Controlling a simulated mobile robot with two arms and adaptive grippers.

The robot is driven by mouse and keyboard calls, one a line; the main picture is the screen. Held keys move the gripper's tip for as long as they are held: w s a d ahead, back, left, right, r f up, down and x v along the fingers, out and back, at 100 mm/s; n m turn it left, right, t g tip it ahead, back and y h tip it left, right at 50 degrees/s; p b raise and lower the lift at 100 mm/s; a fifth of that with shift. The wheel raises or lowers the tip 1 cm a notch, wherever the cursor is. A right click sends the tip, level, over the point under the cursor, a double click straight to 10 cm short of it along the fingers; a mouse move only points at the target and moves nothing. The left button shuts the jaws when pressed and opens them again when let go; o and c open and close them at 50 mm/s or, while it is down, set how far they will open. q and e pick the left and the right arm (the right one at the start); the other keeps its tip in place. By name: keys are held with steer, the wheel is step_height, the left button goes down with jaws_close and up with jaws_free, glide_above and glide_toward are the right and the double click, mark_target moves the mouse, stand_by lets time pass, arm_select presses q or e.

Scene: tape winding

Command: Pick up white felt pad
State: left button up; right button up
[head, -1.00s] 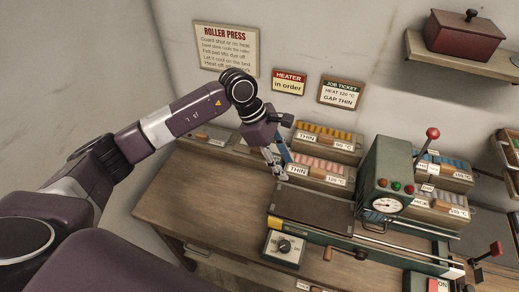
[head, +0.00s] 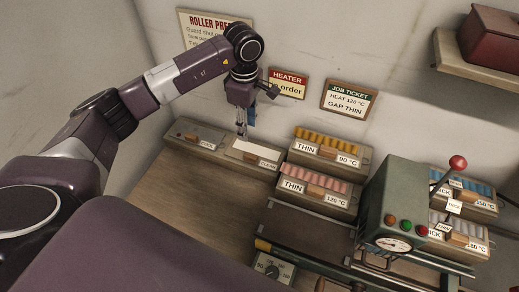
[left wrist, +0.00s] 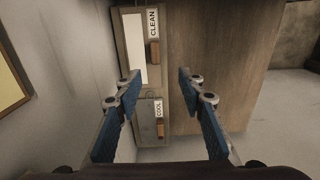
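The white felt pad (head: 256,149) lies flat in the tray labelled CLEAN (head: 264,162), at the back of the bench. It also shows as a white strip in the left wrist view (left wrist: 132,45), left of the left fingers' gap. My left gripper (head: 241,130) points down above the back left part of this tray, and its fingertips look apart from the pad. In the left wrist view its two blue-padded fingers (left wrist: 158,80) are spread wide with nothing between them. My right gripper is in neither view.
A tray labelled COOL (head: 195,139) stands left of the CLEAN tray. THIN boxes of orange (head: 328,140) and pink (head: 315,178) pieces stand to the right. The green roller press (head: 392,205) is further right. The bench front left (head: 195,195) is clear.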

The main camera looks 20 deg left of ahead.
arm_select(q)
steer(key=b, duration=0.6)
glide_toward(251, 155)
steer(key=shift+s+f, duration=0.35)
steer(key=shift+w+f, duration=0.1)
steer(key=shift+f, duration=0.15)
step_height(251, 155, down, 2)
steer(key=shift+f+p, duration=0.1)
steer(key=shift+p, duration=0.35)
steer(key=f+p, duration=0.3)
steer(key=f, duration=0.2)
steer(key=shift+w+f, duration=0.2)
steer(key=shift+c, duration=0.6)
jaws_close()
